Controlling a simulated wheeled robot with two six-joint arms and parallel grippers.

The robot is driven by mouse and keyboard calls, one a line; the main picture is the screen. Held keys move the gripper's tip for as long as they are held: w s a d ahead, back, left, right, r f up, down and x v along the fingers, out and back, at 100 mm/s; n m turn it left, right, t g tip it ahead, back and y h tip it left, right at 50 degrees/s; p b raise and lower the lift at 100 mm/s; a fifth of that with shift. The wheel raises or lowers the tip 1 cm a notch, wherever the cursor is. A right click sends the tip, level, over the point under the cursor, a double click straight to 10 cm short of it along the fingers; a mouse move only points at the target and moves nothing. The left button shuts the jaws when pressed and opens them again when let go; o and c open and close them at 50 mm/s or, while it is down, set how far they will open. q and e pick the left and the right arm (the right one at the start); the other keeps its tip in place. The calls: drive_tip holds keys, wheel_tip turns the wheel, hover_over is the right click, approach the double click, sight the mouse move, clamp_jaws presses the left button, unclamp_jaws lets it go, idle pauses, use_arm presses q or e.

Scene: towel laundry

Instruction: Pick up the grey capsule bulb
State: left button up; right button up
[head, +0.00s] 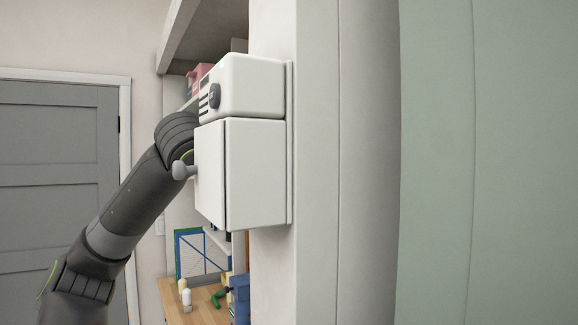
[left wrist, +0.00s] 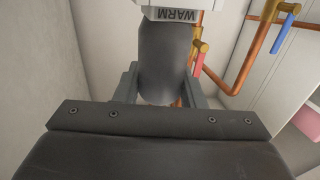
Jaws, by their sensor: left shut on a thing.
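The grey capsule bulb (left wrist: 165,50) stands between the two fingers of my left gripper (left wrist: 162,88) in the left wrist view. The fingers are shut on it, one on each side. The bulb's upper end in the picture meets a white piece (left wrist: 172,14) marked "WARM", whose letters are upside down; I cannot tell whether they are joined or just overlap. In the head view my left arm reaches up behind a white wall box (head: 256,173), which hides the gripper and the bulb. My right gripper is not in view.
Copper pipes (left wrist: 269,55) with red and blue valve handles run right of the bulb. A pale wall stands close on the left. In the head view, a white unit with a dark dial (head: 214,95) tops the box. A wooden surface (head: 200,312) holds small items below.

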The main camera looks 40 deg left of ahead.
use_arm(q)
drive_tip(key=shift+r, duration=0.1)
wheel_tip(320, 180, up, 8)
drive_tip(key=p, duration=0.4)
drive_tip(key=shift+r+p, duration=0.15)
drive_tip(key=shift+p, duration=0.15)
drive_tip(key=shift+r, duration=0.8)
